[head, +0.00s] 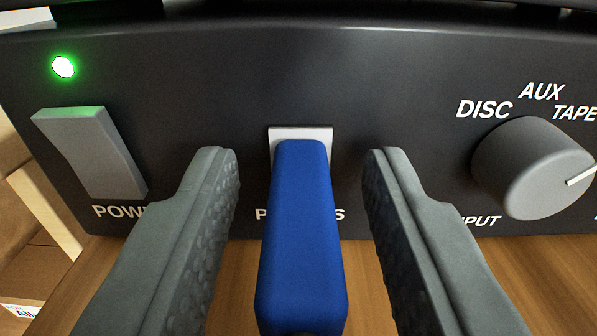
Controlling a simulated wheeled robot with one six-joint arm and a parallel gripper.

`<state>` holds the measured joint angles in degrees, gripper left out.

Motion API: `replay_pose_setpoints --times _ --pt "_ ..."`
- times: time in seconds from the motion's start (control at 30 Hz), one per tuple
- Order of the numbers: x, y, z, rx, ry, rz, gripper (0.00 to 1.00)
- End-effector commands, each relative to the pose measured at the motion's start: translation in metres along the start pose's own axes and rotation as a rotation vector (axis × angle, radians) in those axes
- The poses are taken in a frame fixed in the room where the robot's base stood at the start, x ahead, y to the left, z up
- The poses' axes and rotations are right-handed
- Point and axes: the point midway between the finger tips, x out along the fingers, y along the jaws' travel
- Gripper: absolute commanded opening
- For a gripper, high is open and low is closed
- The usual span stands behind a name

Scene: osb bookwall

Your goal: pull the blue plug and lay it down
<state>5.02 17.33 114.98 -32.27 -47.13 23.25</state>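The blue plug (302,240) sits in a light square socket (300,132) on the front of a black audio unit. Its body points out toward me, over the wooden surface. My gripper (302,170) is open around the plug, with one grey finger on each side. A clear gap shows between each finger and the plug, so neither touches it. The fingertips are close to the black panel. The plug hides part of the label beneath the socket.
The black unit (390,95) has a grey power switch (92,150) and a lit green lamp (64,67) at left. A grey knob (525,168) juts out at right. Wooden surface (245,290) shows below the panel. Cardboard-brown items show at the lower left.

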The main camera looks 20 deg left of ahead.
Motion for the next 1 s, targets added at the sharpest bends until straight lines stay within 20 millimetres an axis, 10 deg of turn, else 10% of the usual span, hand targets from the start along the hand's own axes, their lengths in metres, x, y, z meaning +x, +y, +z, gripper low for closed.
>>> replay_pose_setpoints --times 0.7,0.9,1.0 --pt "-0.0002 0.0001 0.0000 0.000 0.000 0.000 0.37" --pt "-0.0002 0.0001 0.0000 0.000 0.000 0.000 0.02" --pt "-0.0002 0.0001 0.0000 0.000 0.000 0.000 0.00"
